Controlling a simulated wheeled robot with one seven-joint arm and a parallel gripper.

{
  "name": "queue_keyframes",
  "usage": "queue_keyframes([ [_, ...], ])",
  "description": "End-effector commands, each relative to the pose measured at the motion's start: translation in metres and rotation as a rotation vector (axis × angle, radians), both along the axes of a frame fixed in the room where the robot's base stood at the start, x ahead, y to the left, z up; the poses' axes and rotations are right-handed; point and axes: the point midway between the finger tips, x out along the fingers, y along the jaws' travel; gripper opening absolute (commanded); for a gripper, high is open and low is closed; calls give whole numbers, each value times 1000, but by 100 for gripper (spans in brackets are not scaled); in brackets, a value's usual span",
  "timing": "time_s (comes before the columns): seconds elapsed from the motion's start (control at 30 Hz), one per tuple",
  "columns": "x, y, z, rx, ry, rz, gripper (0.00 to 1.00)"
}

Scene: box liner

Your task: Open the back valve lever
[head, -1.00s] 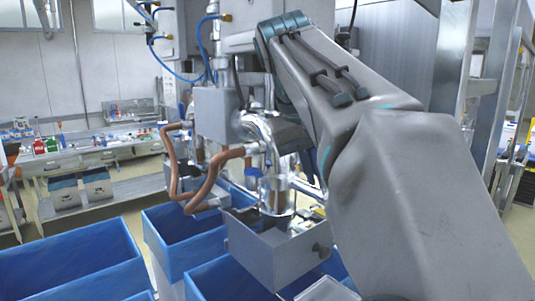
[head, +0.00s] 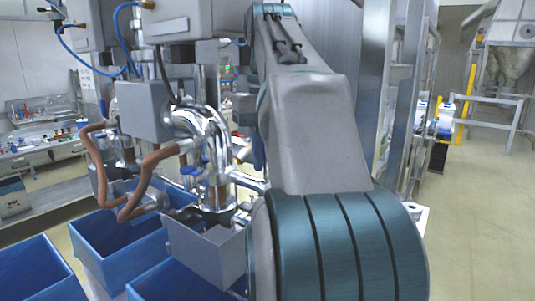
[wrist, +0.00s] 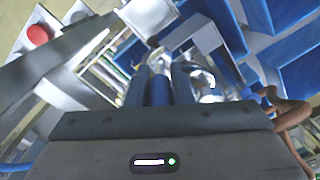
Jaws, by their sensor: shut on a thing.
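In the wrist view, my gripper (wrist: 161,70) has its two dark fingers closed around a blue bar, which looks like the back valve lever (wrist: 160,90). Shiny pipework (wrist: 205,80) lies just beyond and to the right of the fingers. In the head view, the chrome valve pipes (head: 207,140) stand left of my arm, with a small blue handle (head: 190,170) on their near side. My arm hides my gripper and the held lever in that view. I cannot tell how far the lever is turned.
Brown hoses (head: 140,185) loop out on the left of the pipes. A grey metal box (head: 205,250) sits below them, among blue bins (head: 35,270). A metal frame (head: 405,100) stands close on the right. Open floor (head: 485,220) lies farther right.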

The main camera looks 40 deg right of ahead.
Motion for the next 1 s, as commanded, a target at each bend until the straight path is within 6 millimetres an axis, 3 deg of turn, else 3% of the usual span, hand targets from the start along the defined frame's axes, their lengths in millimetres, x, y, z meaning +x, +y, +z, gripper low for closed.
queue_keyframes([
  [0.2, 1, 0, -4, 6, 11, -1, 0],
  [0.23, 1, 0, -4, 6, 11, -2, 23],
  [0.3, 1, 0, -4, 5, 9, -2, 41],
  [1.0, -5, 8, -3, -1, -71, -6, 41],
])
